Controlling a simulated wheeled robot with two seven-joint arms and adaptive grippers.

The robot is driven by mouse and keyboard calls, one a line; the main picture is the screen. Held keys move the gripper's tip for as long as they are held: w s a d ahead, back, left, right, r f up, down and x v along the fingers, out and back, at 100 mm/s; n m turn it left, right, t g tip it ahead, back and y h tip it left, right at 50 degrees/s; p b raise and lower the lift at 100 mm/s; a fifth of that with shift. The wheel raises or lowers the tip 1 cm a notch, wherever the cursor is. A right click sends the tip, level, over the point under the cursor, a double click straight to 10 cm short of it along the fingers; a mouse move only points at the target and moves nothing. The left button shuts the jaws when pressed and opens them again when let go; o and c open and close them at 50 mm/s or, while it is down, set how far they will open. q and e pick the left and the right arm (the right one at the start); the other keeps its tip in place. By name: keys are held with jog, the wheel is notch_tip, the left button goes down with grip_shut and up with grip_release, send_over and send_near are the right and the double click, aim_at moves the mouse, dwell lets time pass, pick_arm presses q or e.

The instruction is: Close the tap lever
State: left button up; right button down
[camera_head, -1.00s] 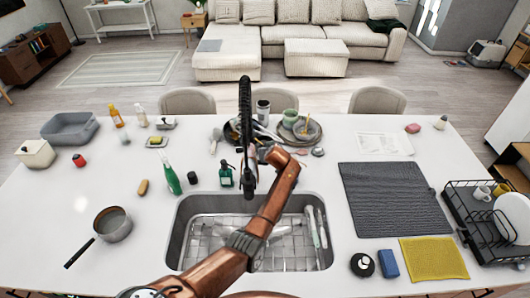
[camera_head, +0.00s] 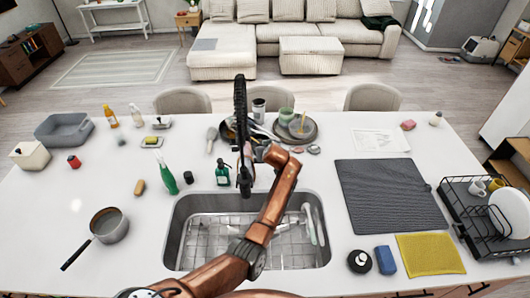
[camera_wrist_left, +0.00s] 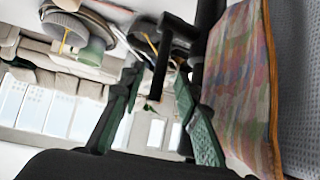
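The black tap (camera_head: 240,115) stands upright behind the sink, with its tall neck in front of part of my left gripper (camera_head: 258,138). In the left wrist view, a dark T-shaped piece that looks like the tap lever (camera_wrist_left: 161,62) lies between the two green-padded fingers of my left gripper (camera_wrist_left: 158,75). The fingers are spread, with gaps showing beside the lever; contact with it is not clear. The dark tap body appears to be close by on the right of that view. My right gripper is not in view.
The steel sink (camera_head: 182,250) lies below my left arm. A green soap bottle (camera_head: 222,173) stands just left of the tap. A tray (camera_head: 308,131) with dishes is behind it. A dark mat (camera_head: 390,195) lies right, beside a dish rack (camera_head: 470,215).

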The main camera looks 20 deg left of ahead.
pick_arm(q)
jog(key=v, duration=0.8)
